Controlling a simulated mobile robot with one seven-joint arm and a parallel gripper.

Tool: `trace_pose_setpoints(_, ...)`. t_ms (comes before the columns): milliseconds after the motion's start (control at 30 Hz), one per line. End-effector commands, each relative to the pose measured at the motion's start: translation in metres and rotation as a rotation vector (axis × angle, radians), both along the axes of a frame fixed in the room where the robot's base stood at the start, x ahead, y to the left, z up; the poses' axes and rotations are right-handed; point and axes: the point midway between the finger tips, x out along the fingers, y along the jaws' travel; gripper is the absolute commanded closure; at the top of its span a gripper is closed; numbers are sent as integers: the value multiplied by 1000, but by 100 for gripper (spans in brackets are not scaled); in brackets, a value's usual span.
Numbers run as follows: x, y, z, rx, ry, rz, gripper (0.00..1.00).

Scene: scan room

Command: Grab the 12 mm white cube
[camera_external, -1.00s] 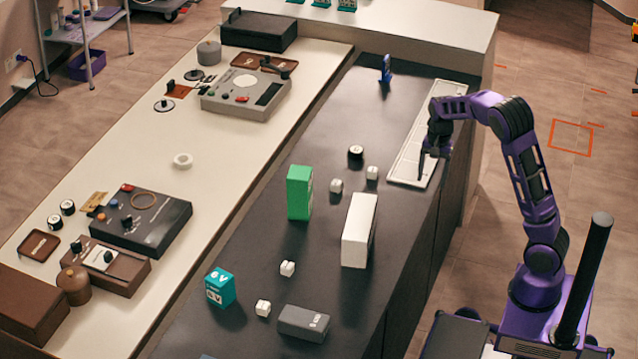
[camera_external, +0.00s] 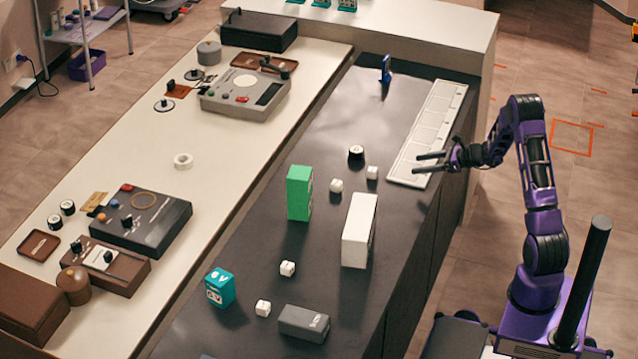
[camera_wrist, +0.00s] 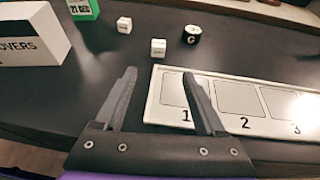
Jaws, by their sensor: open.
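Several small white cubes sit on the dark counter. Two are near the middle: one cube (camera_external: 336,185) and another cube (camera_external: 372,173) closer to the white tray. Two more are nearer the front: one cube (camera_external: 287,268) and one cube (camera_external: 262,308). I cannot read which is 12 mm. My gripper (camera_external: 416,163) is open and empty, pointing left above the tray's near end, to the right of the middle cubes. In the wrist view two cubes show beyond my open fingers (camera_wrist: 160,76): a nearer one (camera_wrist: 158,48) and a farther one (camera_wrist: 124,25).
The white tray (camera_external: 424,144) has numbered slots along the counter's right edge. A black round piece (camera_external: 356,152) is near the middle cubes. A white box (camera_external: 360,230), green box (camera_external: 299,192), teal box (camera_external: 220,288) and grey box (camera_external: 303,323) stand around.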

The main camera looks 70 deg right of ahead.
Motion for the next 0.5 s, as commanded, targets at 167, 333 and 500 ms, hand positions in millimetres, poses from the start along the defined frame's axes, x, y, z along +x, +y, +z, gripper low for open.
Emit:
trace_pose_setpoints(167,38,5,-18,1,1,7,28)
trace_pose_setpoints(333,71,7,-31,-1,2,6,28)
trace_pose_setpoints(500,91,9,-38,-1,2,5,28)
